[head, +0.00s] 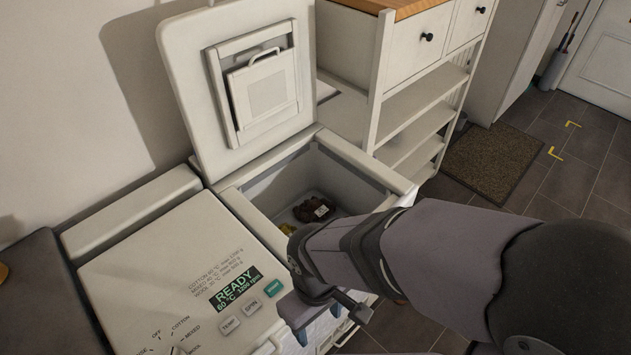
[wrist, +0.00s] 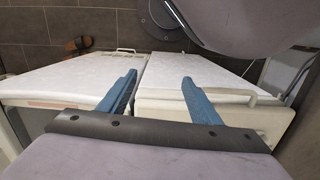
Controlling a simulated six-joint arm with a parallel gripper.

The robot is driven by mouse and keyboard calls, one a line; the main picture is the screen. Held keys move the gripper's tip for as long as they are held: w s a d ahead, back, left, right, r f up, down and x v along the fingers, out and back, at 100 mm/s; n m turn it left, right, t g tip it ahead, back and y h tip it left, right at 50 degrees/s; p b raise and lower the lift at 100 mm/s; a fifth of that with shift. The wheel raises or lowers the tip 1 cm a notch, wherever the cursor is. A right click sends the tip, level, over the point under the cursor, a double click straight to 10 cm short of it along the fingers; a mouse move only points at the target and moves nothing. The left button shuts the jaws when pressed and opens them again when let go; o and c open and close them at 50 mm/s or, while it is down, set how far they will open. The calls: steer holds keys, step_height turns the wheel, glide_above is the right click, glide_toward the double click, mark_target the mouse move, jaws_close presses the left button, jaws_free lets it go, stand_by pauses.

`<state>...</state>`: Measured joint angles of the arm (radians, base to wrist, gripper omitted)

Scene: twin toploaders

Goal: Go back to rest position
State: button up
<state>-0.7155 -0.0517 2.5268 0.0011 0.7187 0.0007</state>
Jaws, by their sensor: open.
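My gripper shows in the wrist view (wrist: 158,97) with its two blue fingers apart and nothing between them. In the head view my gripper (head: 318,318) hangs low in front of the machines, partly hidden by my arm. The open toploader (head: 372,170) has its lid (head: 250,80) raised against the wall. Inside its tub lie a dark brown item (head: 314,209) and a small yellow item (head: 289,229). The toploader to its left is shut, with a panel (head: 236,289) reading READY, 60 °C, 1200 rpm.
A white shelf unit with drawers (head: 415,50) stands behind the open machine. A dark doormat (head: 494,160) lies on the tiled floor at right. In the wrist view, white machine fronts (wrist: 200,75) lie beyond my fingers, and brown footwear (wrist: 76,45) rests on the floor.

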steer(key=w+d+m, duration=0.2)
steer(key=d+m, duration=0.2)
steer(key=d, duration=0.3)
steer(key=w+d+r+m, duration=0.1)
steer(key=w+d+m, duration=0.2)
steer(key=d, duration=0.4)
steer(key=shift+w+d+m, duration=0.15)
steer(key=shift+d+m, duration=0.15)
steer(key=shift+m, duration=0.3)
step_height(320, 180, down, 37)
steer(key=b, duration=3.7)
